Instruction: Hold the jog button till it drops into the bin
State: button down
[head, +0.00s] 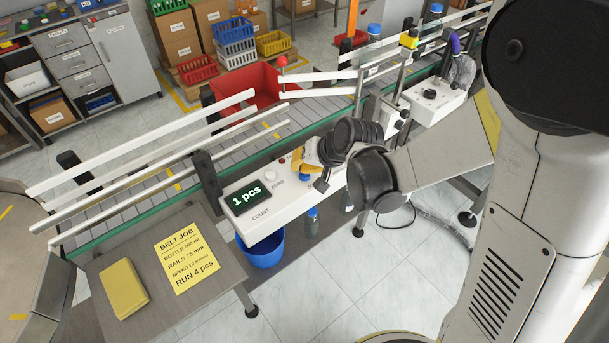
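The white control box (262,221) beside the conveyor has a display (249,197) reading "1 pcs" above the label COUNT. A pale round knob (271,174) on it is labelled ZERO. My gripper (314,180) is low over the box's right part, beside a blue spot (305,177) that may be a button. The gripper and wrist hide much of that area, so I cannot tell whether it touches or presses anything. The finger opening is not clear. The red bin (250,88) stands behind the conveyor (140,195). I see no bottle on the near belt.
White guide rails (150,145) run along the belt. A red-knobbed lever (282,62) stands by the bin. Blue-capped bottles (375,32) are farther up the line. A side table (190,318) holds a job card reading "RUN 4 pcs" (188,262). A blue bucket (262,250) stands below.

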jog(key=shift+f+b, duration=0.45)
dwell(0.6)
jog(key=shift+r, duration=0.1)
dwell(5.5)
jog(key=shift+r+p, duration=0.65)
jog(key=shift+r, duration=0.15)
jog(key=shift+r+p, duration=1.85)
jog(key=shift+r, duration=0.65)
